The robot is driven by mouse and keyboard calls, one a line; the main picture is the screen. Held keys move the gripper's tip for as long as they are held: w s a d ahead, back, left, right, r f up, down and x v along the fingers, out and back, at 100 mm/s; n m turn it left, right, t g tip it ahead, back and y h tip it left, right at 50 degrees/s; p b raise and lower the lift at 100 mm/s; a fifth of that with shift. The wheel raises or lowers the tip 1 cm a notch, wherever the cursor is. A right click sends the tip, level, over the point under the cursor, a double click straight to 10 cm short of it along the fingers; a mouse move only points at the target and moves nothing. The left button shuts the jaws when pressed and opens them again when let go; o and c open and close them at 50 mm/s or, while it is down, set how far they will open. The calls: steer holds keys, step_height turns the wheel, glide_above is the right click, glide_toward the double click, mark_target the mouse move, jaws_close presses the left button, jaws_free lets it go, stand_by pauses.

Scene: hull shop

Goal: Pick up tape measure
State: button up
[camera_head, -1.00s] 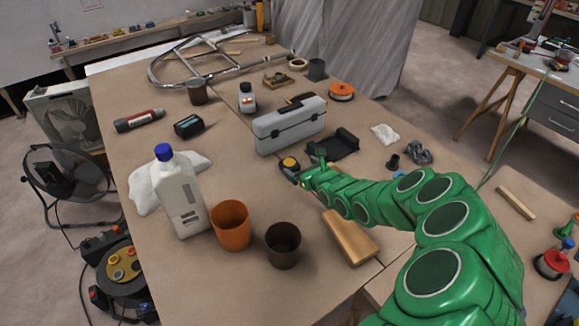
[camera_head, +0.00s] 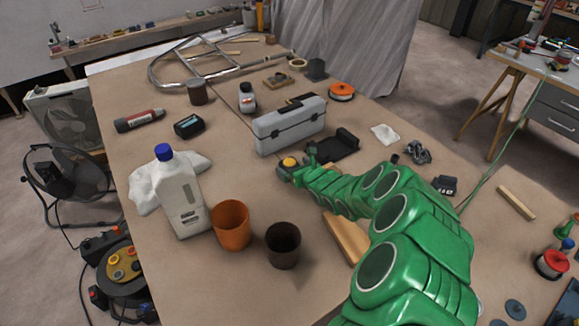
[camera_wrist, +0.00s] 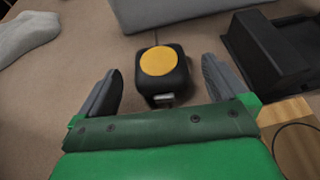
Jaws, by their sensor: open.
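The tape measure (camera_wrist: 160,76) is a black block with a round yellow disc on top and a small metal tip facing my gripper. It lies on the brown table. In the head view its yellow top (camera_head: 290,162) shows at the end of my green arm. My gripper (camera_wrist: 161,78) is open in the wrist view, with one dark finger on each side of the tape measure. Gaps show on both sides, so the fingers do not touch it. In the head view my gripper (camera_head: 294,166) is small and partly covers the tape measure.
A grey toolbox (camera_head: 290,126) stands just behind the tape measure, and a black tray-like holder (camera_wrist: 262,50) is at right. A wooden block (camera_head: 344,238) lies near my arm. An orange cup (camera_head: 231,226), a dark cup (camera_head: 283,246) and a white bottle (camera_head: 181,195) stand at left.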

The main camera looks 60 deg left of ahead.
mark_target(292, 165)
steer(key=shift+x, duration=1.65)
steer(key=c, duration=1.2)
steer(key=shift+r, duration=0.1)
